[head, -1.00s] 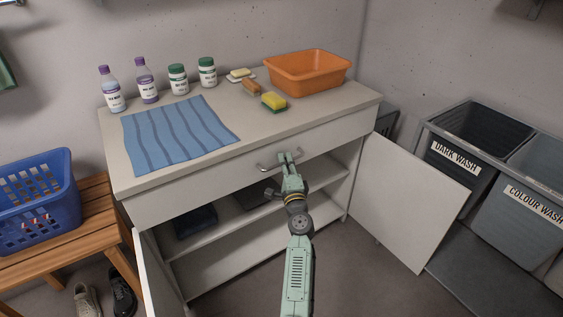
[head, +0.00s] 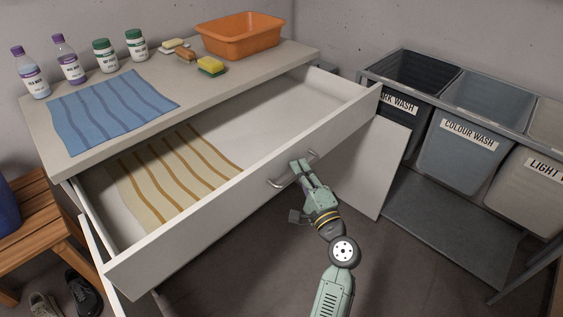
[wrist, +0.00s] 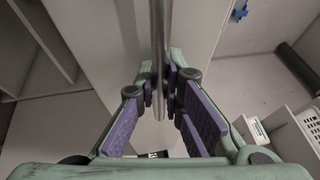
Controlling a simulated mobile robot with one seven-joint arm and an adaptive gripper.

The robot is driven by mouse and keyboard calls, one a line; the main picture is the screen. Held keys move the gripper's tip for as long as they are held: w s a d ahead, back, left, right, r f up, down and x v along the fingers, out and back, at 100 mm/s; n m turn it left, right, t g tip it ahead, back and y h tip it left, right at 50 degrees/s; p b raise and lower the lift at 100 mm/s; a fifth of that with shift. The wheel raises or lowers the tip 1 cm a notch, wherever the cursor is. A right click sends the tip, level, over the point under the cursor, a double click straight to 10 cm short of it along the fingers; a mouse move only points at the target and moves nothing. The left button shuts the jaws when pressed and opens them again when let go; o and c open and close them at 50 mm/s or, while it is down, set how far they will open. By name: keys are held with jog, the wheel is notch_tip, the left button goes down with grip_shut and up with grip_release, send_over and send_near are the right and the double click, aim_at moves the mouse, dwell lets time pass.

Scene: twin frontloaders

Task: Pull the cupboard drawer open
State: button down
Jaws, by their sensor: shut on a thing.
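My gripper (head: 301,171) is at the drawer front, shut on the metal bar handle (head: 277,184). In the wrist view the handle (wrist: 160,40) runs between the purple-padded fingers of my gripper (wrist: 163,88). The lower part of the cupboard is mostly hidden behind the drawer.
An open cupboard door (head: 377,165) stands right of the drawer, partly behind it. Laundry bins (head: 462,150) line the right side. A wooden bench (head: 45,225) is at the left. Bottles, a blue cloth (head: 108,108) and an orange basin (head: 240,38) are on the countertop.

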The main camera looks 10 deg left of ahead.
jog(key=shift+s+d, duration=0.95)
jog(key=shift+d, duration=0.2)
jog(key=c, duration=2)
grip_release()
jog(key=shift+o, duration=0.2)
